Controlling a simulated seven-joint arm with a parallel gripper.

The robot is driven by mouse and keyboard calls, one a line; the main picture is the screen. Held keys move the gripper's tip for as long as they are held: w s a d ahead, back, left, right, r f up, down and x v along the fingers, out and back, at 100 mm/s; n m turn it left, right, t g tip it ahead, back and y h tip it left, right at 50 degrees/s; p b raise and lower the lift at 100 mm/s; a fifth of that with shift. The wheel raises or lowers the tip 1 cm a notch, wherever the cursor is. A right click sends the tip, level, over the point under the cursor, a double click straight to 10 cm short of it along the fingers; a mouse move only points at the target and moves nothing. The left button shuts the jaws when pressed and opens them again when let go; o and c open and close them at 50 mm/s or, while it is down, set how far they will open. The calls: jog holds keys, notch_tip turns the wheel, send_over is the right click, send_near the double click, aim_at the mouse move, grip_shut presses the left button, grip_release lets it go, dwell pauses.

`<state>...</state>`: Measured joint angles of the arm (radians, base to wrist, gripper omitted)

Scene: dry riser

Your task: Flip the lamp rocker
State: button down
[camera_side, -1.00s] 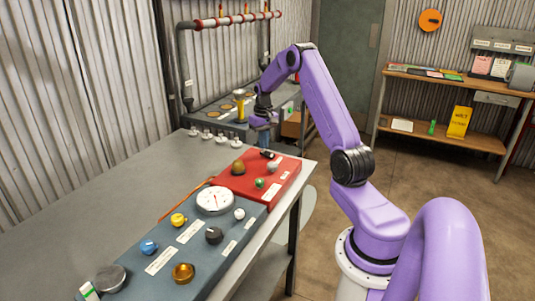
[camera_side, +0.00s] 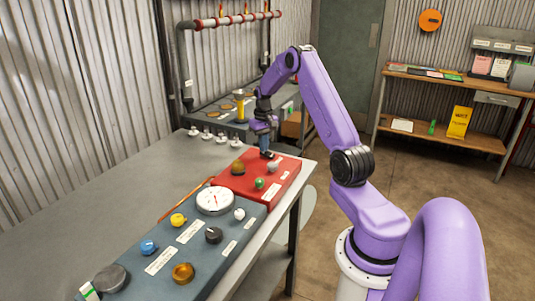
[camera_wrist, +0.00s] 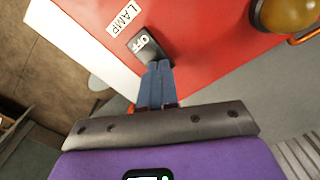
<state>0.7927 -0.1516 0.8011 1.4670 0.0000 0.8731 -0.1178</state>
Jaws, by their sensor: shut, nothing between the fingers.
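The lamp rocker (camera_wrist: 148,46) is a small black switch on the red panel (camera_wrist: 200,20), and the side marked OFF faces up in the wrist view. A white LAMP label (camera_wrist: 124,16) lies beside it. My gripper (camera_wrist: 158,66) is shut and empty, with its blue-grey fingertips at the near end of the rocker, seeming to touch or nearly touch it. In the side view my gripper (camera_side: 267,153) points down at the far part of the red panel (camera_side: 283,180), and the fingers cover most of the rocker there.
A dark amber dome (camera_side: 238,167), a green knob (camera_side: 260,183) and a pale knob (camera_side: 273,166) stand on the red panel near my gripper. The blue-grey panel (camera_side: 225,235) with a white gauge (camera_side: 215,200) and several knobs is in front. The grey table (camera_side: 130,210) at left is largely clear.

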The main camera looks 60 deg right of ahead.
jog(key=shift+f, duration=0.35)
jog(key=shift+r, duration=3.55)
